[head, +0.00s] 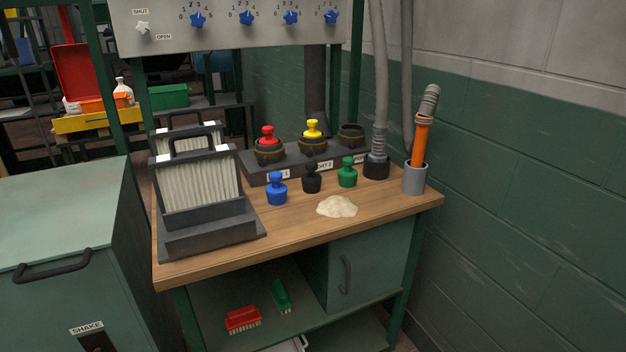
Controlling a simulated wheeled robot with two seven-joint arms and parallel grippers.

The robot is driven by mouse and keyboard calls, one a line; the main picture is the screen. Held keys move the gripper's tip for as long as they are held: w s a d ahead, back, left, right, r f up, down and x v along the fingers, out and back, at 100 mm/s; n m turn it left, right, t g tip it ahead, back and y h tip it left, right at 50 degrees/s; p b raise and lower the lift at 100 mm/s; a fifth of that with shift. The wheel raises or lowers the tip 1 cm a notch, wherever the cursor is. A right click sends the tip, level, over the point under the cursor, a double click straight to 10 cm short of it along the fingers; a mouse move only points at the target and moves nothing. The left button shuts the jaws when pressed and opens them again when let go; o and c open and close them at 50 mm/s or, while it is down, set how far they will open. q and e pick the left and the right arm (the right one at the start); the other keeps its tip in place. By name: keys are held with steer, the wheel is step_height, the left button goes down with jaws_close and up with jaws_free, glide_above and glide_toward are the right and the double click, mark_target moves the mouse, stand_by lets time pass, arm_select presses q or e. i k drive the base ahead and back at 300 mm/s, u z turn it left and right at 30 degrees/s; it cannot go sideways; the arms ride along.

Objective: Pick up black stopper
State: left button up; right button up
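The black stopper (312,178) stands upright on the wooden bench top (300,236), in front of the dark port block (262,174). A blue stopper (276,188) stands to its left and a green stopper (347,172) to its right, both apart from it. A red stopper (267,137) and a yellow stopper (312,130) sit in ports of the block. The rightmost port (351,134) shows no stopper. Neither of my grippers is in the head view.
A powder pile (337,207) lies in front of the stoppers. Pleated filters (200,182) stand at the left. A grey cup (414,180) with an orange-handled tool (421,137) and a hose (379,90) stand at the right. The front bench strip is clear.

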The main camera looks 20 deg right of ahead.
mark_target(311, 181)
steer(key=z, duration=1.8)
steer(key=i, duration=0.95)
steer(key=u, duration=1.9)
